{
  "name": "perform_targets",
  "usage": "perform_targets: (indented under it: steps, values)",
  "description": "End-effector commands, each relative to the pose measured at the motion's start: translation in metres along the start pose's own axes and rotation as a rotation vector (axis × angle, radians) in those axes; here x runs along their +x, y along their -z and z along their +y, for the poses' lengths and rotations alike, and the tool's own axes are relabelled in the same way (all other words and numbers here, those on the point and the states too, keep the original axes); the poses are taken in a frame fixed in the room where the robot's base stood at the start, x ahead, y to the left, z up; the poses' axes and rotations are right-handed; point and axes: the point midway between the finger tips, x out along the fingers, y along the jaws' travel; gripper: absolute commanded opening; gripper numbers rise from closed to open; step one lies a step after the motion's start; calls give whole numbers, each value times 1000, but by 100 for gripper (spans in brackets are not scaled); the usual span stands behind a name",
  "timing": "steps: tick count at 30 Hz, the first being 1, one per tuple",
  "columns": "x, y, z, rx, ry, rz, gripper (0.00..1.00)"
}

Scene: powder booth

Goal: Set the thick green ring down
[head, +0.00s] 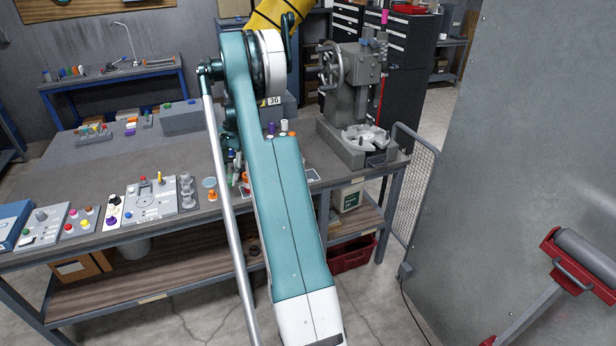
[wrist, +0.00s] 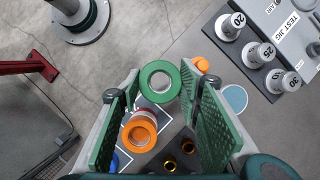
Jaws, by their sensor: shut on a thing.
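The thick green ring (wrist: 146,80) shows in the wrist view between the fingertips of my gripper (wrist: 160,84). The green ribbed finger pads are closed on its left and right sides, and its hole faces the camera. How high the green ring is above the bench is unclear. In the head view my arm hides the green ring and most of the gripper.
A dark block with brass holes (wrist: 171,164), an orange piece (wrist: 202,64) and a pale blue disc (wrist: 235,98) lie close by. The arbor press (head: 352,95) stands on the bench (head: 95,165) at right.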

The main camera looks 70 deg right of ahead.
Motion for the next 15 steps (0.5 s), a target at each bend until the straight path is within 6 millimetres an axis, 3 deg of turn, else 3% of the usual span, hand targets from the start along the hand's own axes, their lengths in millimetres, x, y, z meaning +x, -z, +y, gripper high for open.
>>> perform_targets:
  steps: [15]
  values:
    - [-69,99,67,312,131,-1,19]
